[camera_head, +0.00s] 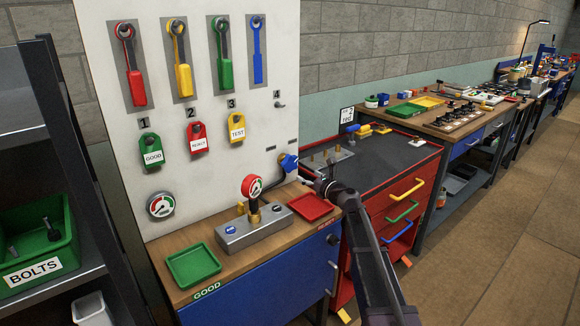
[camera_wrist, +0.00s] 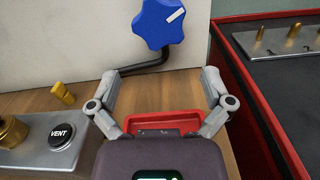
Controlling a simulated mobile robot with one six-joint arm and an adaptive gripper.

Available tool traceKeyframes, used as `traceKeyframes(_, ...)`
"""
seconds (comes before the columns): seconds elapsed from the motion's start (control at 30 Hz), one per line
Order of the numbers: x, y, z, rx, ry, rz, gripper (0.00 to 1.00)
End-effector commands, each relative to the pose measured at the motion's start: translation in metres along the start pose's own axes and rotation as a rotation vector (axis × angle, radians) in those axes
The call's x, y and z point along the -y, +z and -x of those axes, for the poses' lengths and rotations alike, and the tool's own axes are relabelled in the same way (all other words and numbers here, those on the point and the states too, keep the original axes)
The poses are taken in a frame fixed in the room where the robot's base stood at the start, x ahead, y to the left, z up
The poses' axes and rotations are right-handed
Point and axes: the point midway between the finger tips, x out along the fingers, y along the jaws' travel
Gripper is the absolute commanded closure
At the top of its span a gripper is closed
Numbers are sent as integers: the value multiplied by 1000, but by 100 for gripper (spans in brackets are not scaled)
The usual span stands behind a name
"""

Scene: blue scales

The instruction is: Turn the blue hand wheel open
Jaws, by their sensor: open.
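The blue hand wheel (camera_head: 289,163) is on the white panel, low at its right edge, above the wooden bench top. In the wrist view the wheel (camera_wrist: 158,22) is a lobed blue knob with a white mark pointing to the upper right; its top is cut off by the frame. A dark pipe bends down from it to the left. My gripper (camera_wrist: 160,76) is open and empty, its two fingers spread below and in front of the wheel, apart from it. In the head view my gripper (camera_head: 313,183) is just right of and below the wheel.
A red tray (camera_head: 311,207) lies under my gripper, with a green tray (camera_head: 193,265) to its left. A red tool cabinet (camera_head: 390,190) stands close on the right. Coloured levers and tags hang on the panel.

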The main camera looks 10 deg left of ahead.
Motion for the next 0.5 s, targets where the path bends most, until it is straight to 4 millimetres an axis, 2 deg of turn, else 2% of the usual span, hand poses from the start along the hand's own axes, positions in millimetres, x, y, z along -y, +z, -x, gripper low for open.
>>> traceKeyframes(0.1, 1, 0, -22, 0, 1, 0, 0)
traceKeyframes(0.5, 1, 0, -80, 0, 1, 0, 0)
